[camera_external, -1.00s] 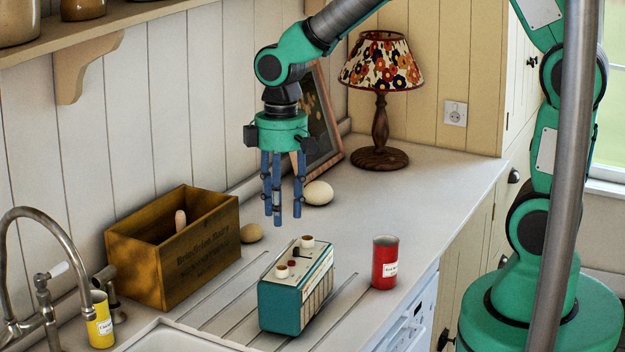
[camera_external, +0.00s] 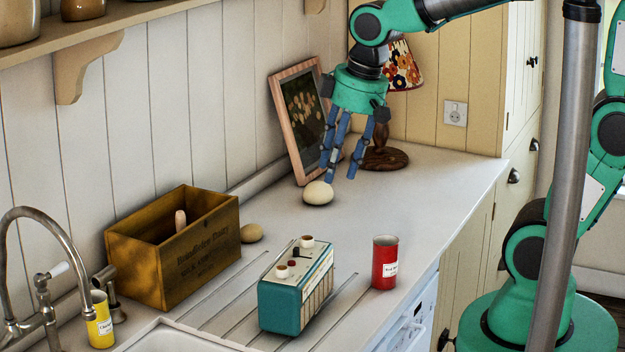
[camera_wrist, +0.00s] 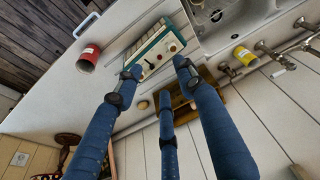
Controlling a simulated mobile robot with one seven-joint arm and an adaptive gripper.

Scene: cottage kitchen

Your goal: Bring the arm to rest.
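My gripper (camera_external: 343,172) hangs over the back part of the counter, in front of the lamp. Its three blue fingers point down, spread apart, with nothing between them. In the external view the fingertips appear just above and right of a pale egg-like object (camera_external: 318,193); I cannot tell the exact gap. In the wrist view the gripper's fingers (camera_wrist: 155,88) also stand apart and empty, with the counter beyond them.
A teal radio (camera_external: 290,290), a red can (camera_external: 385,262), a wooden crate (camera_external: 205,262) and a brown round object (camera_external: 251,233) stand on the counter (camera_external: 440,190). A picture frame (camera_external: 283,105) leans on the wall beside the lamp (camera_external: 385,158). A yellow can (camera_external: 101,325) stands by the tap (camera_external: 45,300).

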